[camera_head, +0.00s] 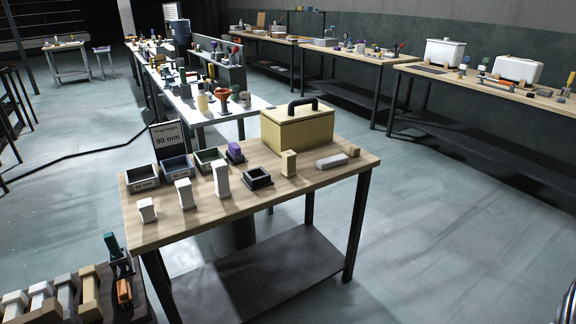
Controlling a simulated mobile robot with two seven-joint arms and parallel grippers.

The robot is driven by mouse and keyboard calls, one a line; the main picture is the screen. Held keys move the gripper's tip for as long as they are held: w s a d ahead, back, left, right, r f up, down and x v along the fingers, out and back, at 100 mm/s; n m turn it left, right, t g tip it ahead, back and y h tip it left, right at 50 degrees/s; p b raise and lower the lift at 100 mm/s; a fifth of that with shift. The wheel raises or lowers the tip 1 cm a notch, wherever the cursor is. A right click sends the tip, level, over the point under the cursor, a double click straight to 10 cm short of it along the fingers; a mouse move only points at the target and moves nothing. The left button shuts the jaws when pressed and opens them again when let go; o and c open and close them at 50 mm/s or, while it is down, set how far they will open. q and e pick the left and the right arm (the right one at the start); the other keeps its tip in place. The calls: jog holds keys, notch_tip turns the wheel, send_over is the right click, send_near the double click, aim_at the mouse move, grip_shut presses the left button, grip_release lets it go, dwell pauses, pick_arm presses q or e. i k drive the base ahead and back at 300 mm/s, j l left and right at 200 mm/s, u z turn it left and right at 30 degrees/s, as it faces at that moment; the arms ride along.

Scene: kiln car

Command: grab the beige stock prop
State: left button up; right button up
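Several prop-shaped pieces lie side by side on a dark low stand (135,299) at the bottom left, cut by the picture edge. They run from a cream piece (14,304) through whitish and grey ones to a brown piece (90,296); a tan piece (48,307) lies in front. I cannot tell which is the beige stock prop. A small beige block (289,164) also stands upright on the wooden table (240,207). Neither gripper shows; a piece of my own arm may show at the lower right edge.
The table holds three white props (184,194) of different heights, small bins (175,167), a yellow box (298,130) with a black handle, and a sign (167,139) reading "Prop target 90 mm". Open floor (450,240) lies to the right. Benches line the back.

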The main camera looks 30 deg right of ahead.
aim_at(289, 157)
jog(key=i+l+u, duration=0.2)
jog(key=l, duration=0.45)
jog(key=i+l+u, duration=0.1)
jog(key=l+u, duration=0.15)
jog(key=l, duration=0.4)
jog(key=l+u, duration=0.2)
jog(key=l, duration=0.5)
jog(key=i, duration=0.05)
